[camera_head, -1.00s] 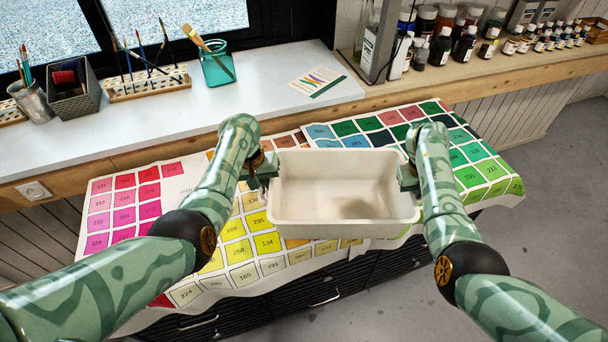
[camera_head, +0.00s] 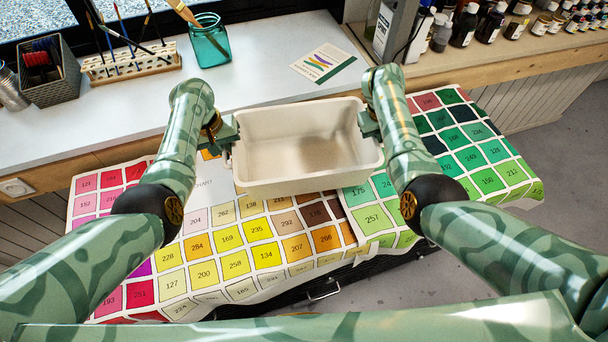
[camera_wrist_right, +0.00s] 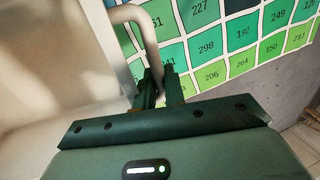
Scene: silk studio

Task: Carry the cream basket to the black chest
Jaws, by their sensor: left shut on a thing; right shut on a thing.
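The cream basket (camera_head: 308,182) hangs upright and looks empty, held between my two grippers in the head view. My left gripper (camera_head: 232,158) is shut on the basket's left end. My right gripper (camera_head: 368,130) is shut on its right end. In the right wrist view the right gripper's fingers (camera_wrist_right: 160,90) close on the basket's handle (camera_wrist_right: 138,14), with the basket wall (camera_wrist_right: 60,60) at left. The black chest (camera_head: 340,280) is below, mostly hidden under colour charts; its dark front and a metal drawer handle show.
Numbered colour charts (camera_head: 240,250) cover the chest top and hang over its edge. Behind is a white counter (camera_head: 130,125) with a brush rack (camera_head: 130,66), a teal jar (camera_head: 208,42) and a card (camera_head: 324,63). Several paint bottles (camera_head: 490,22) line the right-hand ledge. Grey floor (camera_head: 560,240) is open at right.

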